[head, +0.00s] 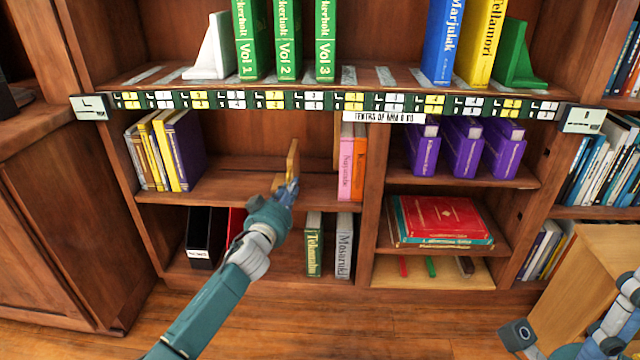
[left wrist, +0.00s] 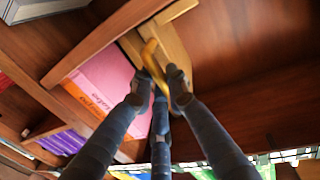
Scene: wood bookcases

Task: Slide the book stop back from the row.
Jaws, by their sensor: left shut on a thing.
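The book stop (head: 292,160) is a light wooden piece upright on the middle shelf, left of a pink book (head: 346,160) and an orange book (head: 358,162). My left gripper (head: 289,188) reaches it from the front. In the left wrist view, the left gripper (left wrist: 160,82) is shut on the curved yellow grip of the book stop (left wrist: 176,45), with the pink book (left wrist: 105,82) to the left. In the head view there is a gap between the gripped piece and the pink book. My right arm shows at the lower right; its fingers cannot be made out.
Yellow and purple books (head: 172,150) stand at the left of the same shelf, with bare shelf (head: 235,185) between. A divider (head: 374,200) stands right of the orange book. The label strip (head: 320,101) edges the shelf above. Binders (head: 205,235) stand below.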

